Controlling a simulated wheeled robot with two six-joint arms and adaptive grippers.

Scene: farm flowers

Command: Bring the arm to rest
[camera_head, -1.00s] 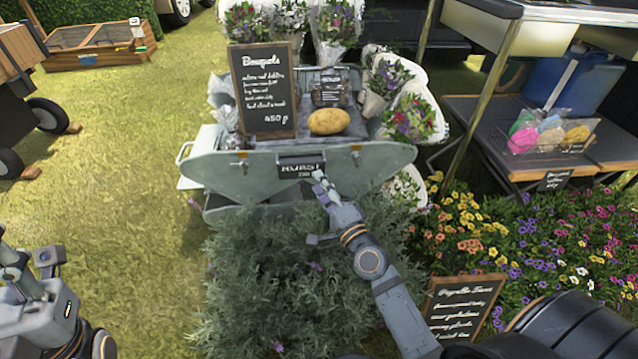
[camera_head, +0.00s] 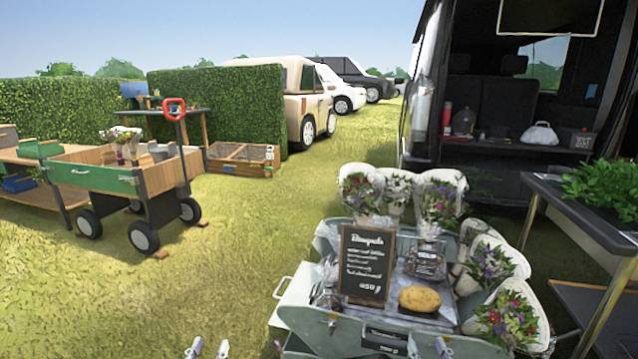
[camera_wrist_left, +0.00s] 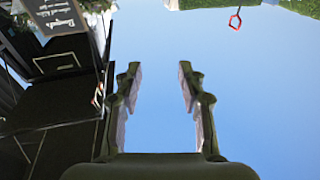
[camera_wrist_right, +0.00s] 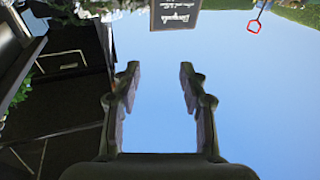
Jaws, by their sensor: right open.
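My left gripper (camera_head: 209,347) shows only its fingertips at the bottom edge of the head view, left of the flower stand. In the left wrist view its two fingers (camera_wrist_left: 160,78) stand apart with nothing between them. My right gripper (camera_head: 427,346) shows its fingertips at the bottom edge, in front of the stand's front panel. In the right wrist view its fingers (camera_wrist_right: 160,78) are also apart and empty. Both grippers point forward. Most of both arms is out of the head view.
A wooden cart (camera_head: 98,163) stands at left on open grass (camera_head: 120,290). A dark table (camera_head: 585,220) and an open van are at right.

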